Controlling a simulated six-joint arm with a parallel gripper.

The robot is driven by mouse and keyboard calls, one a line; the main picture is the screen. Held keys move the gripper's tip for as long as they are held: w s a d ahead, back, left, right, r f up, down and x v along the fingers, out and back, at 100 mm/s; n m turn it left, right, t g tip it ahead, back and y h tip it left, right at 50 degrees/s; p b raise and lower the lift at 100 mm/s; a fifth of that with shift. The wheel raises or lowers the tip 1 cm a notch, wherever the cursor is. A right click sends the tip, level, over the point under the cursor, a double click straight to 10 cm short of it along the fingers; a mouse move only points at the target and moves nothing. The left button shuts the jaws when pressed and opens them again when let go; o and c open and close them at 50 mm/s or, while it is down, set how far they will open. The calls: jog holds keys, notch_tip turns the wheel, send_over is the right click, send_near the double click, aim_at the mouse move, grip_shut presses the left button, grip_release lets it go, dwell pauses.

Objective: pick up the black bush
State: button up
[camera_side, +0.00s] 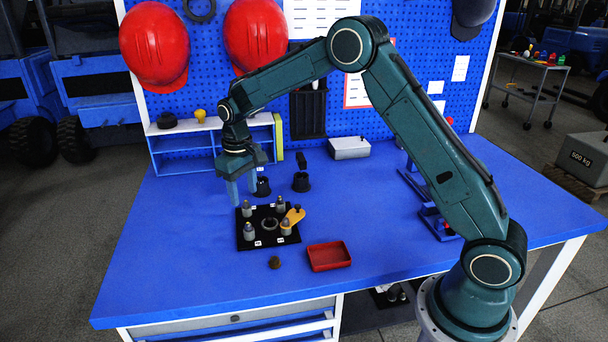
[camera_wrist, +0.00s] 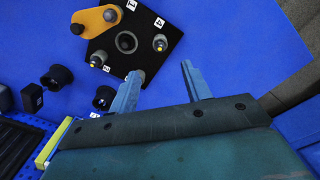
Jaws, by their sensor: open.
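Two black flanged, cup-like pieces that could be the black bush stand on the blue bench behind the black fixture plate: one at left (camera_side: 262,187) and one at right (camera_side: 301,183). Both also show in the wrist view, one nearer my gripper (camera_wrist: 103,98) and one farther left (camera_wrist: 58,77). I cannot tell which is meant. My gripper (camera_side: 244,196) points down, open and empty, just left of the nearer piece and above the bench. In the wrist view its fingers (camera_wrist: 160,72) stand wide apart with only bench between them.
The black plate (camera_side: 246,240) carries several grey pegs, a ring (camera_side: 269,224) and a yellow-orange lever (camera_side: 294,215). A small dark round part (camera_side: 275,262) and a red tray (camera_side: 329,256) lie in front. A blue shelf (camera_side: 172,163) and grey box (camera_side: 349,148) stand behind. The bench's left side is clear.

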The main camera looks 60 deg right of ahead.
jog(key=s+a+r+t, duration=0.1)
jog(key=s+r+t, duration=0.2)
jog(key=s+r, duration=1.2)
jog(key=s+a+r+t, duration=0.1)
jog(key=s+r+t, duration=0.1)
jog(key=s, duration=1.8)
jog(key=shift+r+t, duration=0.15)
jog(key=shift+t, duration=0.15)
jog(key=shift+o, duration=0.5)
jog(key=shift+s, duration=0.1)
